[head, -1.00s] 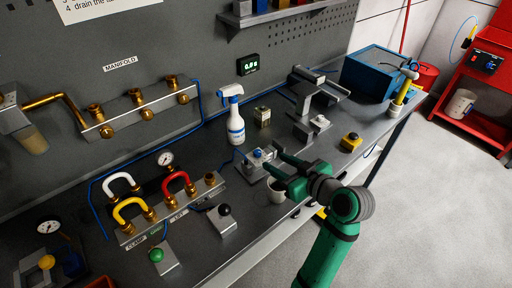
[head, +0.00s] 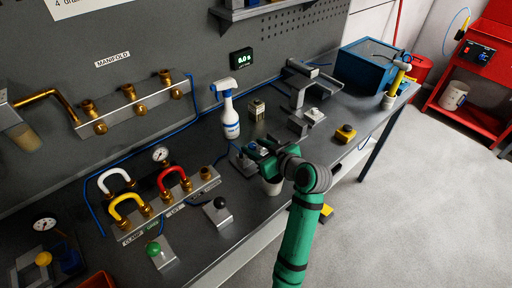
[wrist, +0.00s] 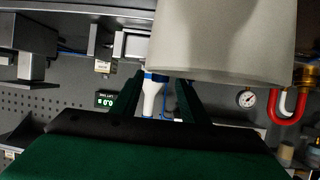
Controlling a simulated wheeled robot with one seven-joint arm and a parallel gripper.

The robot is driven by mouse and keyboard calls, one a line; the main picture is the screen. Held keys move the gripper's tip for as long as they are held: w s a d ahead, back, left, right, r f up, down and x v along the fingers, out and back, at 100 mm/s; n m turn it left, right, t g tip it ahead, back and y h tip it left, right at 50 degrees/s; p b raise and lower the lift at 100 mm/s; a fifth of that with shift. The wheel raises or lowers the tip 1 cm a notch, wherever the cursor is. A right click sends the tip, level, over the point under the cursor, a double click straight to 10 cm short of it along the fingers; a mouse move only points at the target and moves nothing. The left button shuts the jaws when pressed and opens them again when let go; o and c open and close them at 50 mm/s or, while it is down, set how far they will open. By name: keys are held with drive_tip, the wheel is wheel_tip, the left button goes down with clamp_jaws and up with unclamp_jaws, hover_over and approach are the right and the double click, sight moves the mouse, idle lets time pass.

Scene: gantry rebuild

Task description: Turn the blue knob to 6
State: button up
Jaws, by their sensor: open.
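The blue knob (head: 262,149) sits on a small metal box (head: 244,163) near the middle of the bench in the head view. My gripper (head: 257,147) is at the knob, its fingers open and partly covering it. I cannot tell whether the fingers touch the knob, and its markings are too small to read. In the wrist view, which is upside down, the open fingers of my gripper (wrist: 161,92) point toward the back panel. A pale cup (wrist: 225,40) fills the top there; it stands beneath my gripper in the head view (head: 271,187).
A spray bottle (head: 230,117) stands behind the knob box. A black-knobbed box (head: 218,212) and hose fittings (head: 149,208) lie to the left. The bench front right is clear.

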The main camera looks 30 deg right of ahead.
clamp_jaws()
drive_tip(key=shift+a+h, duration=0.1)
drive_tip(key=shift+h, duration=0.2)
drive_tip(key=m+h, duration=0.2)
drive_tip(key=shift+a+m+h, duration=0.3)
drive_tip(key=shift+m+h, duration=0.1)
drive_tip(key=shift+a+m+g+h, duration=0.1)
drive_tip(key=shift+m+g+h, duration=0.2)
drive_tip(key=shift+m+h, duration=1.2)
drive_tip(key=shift+h, duration=0.3)
unclamp_jaws()
